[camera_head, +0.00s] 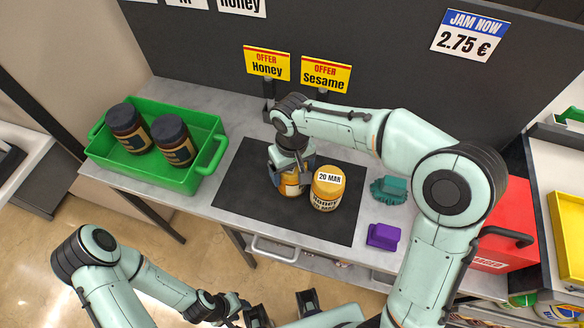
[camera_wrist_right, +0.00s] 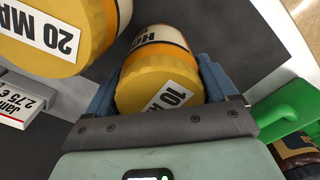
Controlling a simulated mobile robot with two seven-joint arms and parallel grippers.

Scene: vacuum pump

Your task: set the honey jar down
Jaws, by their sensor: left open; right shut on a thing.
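My right gripper (camera_head: 291,166) is shut on a honey jar (camera_head: 290,187) with a yellow lid, over the dark mat (camera_head: 258,192). In the right wrist view the jar (camera_wrist_right: 150,88) sits between the two blue-grey fingers, and its lid label starts with "10". I cannot tell whether its base touches the mat. A second honey jar (camera_head: 327,188), labelled "20 MAR", stands on the mat just to the right. It also shows in the wrist view (camera_wrist_right: 75,30). My left gripper (camera_head: 282,311) is open and empty at the bottom edge, low in front of the table.
A green crate (camera_head: 205,172) with two dark jars (camera_head: 128,127) stands at the left. A teal object (camera_head: 389,190) and a purple object (camera_head: 383,236) lie right of the mat. Offer signs (camera_head: 267,63) stand behind. The mat's left and front parts are clear.

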